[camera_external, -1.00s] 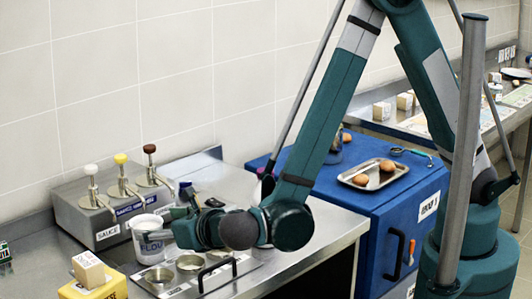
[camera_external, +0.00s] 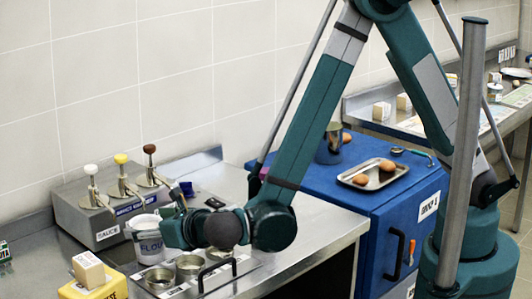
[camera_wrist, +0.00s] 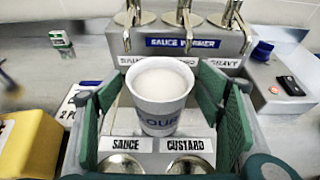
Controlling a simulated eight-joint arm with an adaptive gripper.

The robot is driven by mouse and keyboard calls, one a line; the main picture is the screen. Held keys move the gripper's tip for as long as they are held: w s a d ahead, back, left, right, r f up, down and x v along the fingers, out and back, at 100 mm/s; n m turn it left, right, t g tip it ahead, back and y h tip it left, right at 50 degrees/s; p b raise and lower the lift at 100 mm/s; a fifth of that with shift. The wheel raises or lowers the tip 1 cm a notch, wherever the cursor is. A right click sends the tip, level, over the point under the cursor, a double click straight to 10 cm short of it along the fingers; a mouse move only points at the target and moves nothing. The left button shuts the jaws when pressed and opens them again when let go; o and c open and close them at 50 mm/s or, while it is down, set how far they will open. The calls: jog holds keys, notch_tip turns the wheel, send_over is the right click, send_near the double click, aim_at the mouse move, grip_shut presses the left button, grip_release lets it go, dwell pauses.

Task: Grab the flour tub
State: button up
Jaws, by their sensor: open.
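The flour tub (camera_external: 147,246) is a white tub with a pale top and a dark-lettered blue-grey label. It stands upright in front of the sauce warmer. In the wrist view the flour tub (camera_wrist: 161,88) sits between the two green fingers of my gripper (camera_wrist: 162,100). One finger is on its left and one on its right, with a gap visible on the right side. In the outside view my gripper (camera_external: 172,220) is at the tub's right side and hides part of it. The jaws are open. Whether either finger touches the tub cannot be told.
The sauce warmer (camera_external: 108,220) with several pump heads stands close behind the tub. Round metal wells (camera_external: 188,265) and a black handle (camera_external: 217,274) lie in front. A yellow box (camera_external: 93,287) is at front left. A blue cabinet (camera_external: 385,226) bears a tray of eggs (camera_external: 372,174).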

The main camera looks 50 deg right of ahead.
jog(key=shift+w+f, duration=0.25)
jog(key=shift+w, duration=0.35)
jog(key=shift+c, duration=0.7)
jog(key=c, duration=0.9)
jog(key=shift+r, duration=0.15)
jog(key=shift+c, duration=0.2)
notch_tip(320, 180, up, 10)
jog(key=p, duration=0.1)
jog(key=shift+p, duration=0.3)
